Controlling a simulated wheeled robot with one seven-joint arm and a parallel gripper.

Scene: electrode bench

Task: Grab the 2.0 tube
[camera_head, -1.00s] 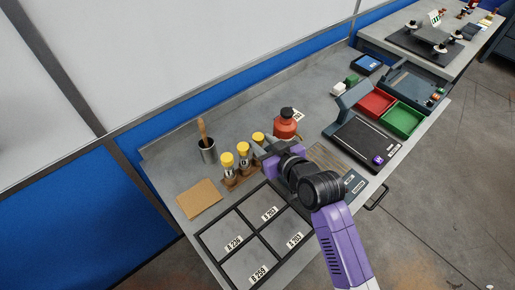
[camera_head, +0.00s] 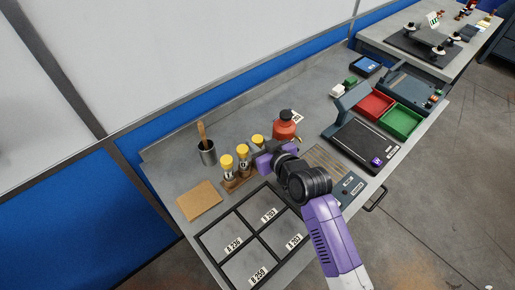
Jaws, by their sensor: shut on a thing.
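Three yellow-capped tubes stand in a row in a brown wooden rack (camera_head: 236,183): the left tube (camera_head: 227,162), the middle tube (camera_head: 242,152) and the right tube (camera_head: 258,140). Their markings are too small to read, so I cannot tell which is the 2.0 tube. My gripper (camera_head: 263,153), purple and dark, is at the right tube and shut on it. The gripper body hides this tube's lower part and most of the fingers. The tube looks upright, its cap level with the row.
A red bottle (camera_head: 284,127) with a black cap stands close behind and right of my gripper. A black-framed grid (camera_head: 233,263) with labels lies in front. Red (camera_head: 375,104) and green (camera_head: 401,120) trays stand right.

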